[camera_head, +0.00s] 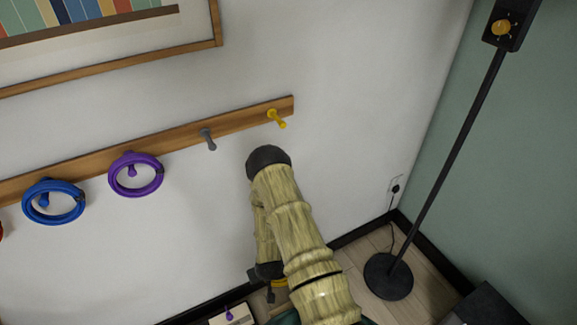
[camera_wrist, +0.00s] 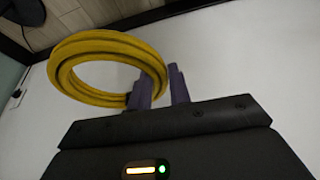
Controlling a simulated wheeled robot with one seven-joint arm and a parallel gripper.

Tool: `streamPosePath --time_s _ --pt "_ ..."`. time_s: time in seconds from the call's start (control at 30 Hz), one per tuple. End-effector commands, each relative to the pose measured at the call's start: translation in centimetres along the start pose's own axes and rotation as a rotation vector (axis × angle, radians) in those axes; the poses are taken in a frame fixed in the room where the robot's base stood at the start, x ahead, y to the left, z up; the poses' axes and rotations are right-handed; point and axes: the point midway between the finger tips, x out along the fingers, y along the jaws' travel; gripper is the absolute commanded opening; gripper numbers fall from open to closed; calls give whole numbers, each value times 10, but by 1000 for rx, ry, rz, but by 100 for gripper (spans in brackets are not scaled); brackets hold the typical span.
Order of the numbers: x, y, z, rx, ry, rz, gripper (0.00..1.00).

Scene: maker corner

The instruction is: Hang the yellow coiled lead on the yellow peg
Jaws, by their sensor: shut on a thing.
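The yellow peg (camera_head: 277,119) sticks out near the right end of the wooden rail (camera_head: 240,122) on the white wall, with nothing hanging on it. It does not show in the wrist view. My gripper (camera_wrist: 166,88) has purple fingers and is shut on the yellow coiled lead (camera_wrist: 72,88) at one side of its ring. The rest of the ring extends to the left of the fingers in the wrist view. In the head view my arm is below the yellow peg and hides most of the gripper; a small bit of yellow shows beside the arm.
A grey peg (camera_head: 208,140) left of the yellow one is bare. A purple coil (camera_head: 136,189) and a blue coil (camera_head: 54,218) hang further left. A black floor stand (camera_head: 388,276) is at the right. A framed picture (camera_head: 120,62) hangs above the rail.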

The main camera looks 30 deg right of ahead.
Motion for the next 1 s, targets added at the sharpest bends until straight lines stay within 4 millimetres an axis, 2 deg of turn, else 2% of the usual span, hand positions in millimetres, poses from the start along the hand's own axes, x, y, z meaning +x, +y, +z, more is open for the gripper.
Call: streamPosePath --time_s 0.33,0.47,0.57,0.67,0.8,1.0 --pt "0 -7 -1 -19 1 -6 0" --pt "-4 -1 -12 -58 6 4 0" --pt "-13 12 -32 -136 12 25 0" --pt "-29 31 -61 -267 27 64 0" --pt "-64 63 -105 -525 80 147 0" --pt "-127 107 -153 -906 247 295 0"
